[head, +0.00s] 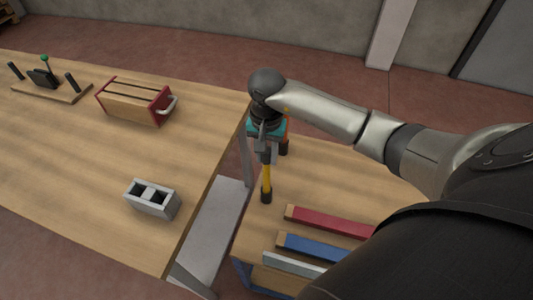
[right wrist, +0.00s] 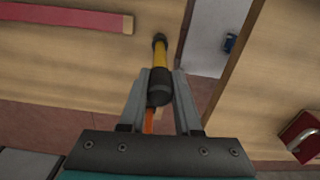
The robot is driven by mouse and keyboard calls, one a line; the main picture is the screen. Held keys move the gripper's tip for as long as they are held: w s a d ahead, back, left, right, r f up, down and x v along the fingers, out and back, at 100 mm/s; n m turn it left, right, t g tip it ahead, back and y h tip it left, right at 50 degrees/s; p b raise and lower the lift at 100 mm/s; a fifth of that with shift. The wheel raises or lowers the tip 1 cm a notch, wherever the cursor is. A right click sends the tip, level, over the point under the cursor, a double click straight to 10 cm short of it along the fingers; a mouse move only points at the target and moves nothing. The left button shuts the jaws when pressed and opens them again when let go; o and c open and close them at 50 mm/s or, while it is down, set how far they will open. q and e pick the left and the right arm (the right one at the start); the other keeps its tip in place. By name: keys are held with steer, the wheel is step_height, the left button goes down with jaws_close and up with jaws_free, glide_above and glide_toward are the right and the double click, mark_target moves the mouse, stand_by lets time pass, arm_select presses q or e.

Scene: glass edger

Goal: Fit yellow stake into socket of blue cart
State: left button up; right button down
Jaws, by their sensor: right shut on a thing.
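My right gripper (head: 266,143) is shut on the yellow stake (head: 267,178), holding its dark upper end. The stake points down, its dark lower tip over the wooden top near the left edge of the blue cart (head: 243,274). I cannot tell whether the tip touches the cart. In the right wrist view the yellow stake (right wrist: 161,53) runs out from between the fingers of the right gripper (right wrist: 160,80). I cannot make out an empty socket. My left gripper is not in view.
An orange stake (head: 287,127) with a dark foot stands just behind the gripper. Red (head: 330,222), blue (head: 322,247) and grey (head: 292,264) bars lie on the cart. The long table (head: 90,160) at left holds a grey block (head: 153,198), a red-ended wooden box (head: 137,101) and a fixture (head: 50,82).

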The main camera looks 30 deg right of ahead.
steer(key=c, duration=0.6)
jaws_free()
steer(key=shift+r, duration=0.25)
step_height(320, 180, up, 12)
steer(key=shift+f, duration=0.15)
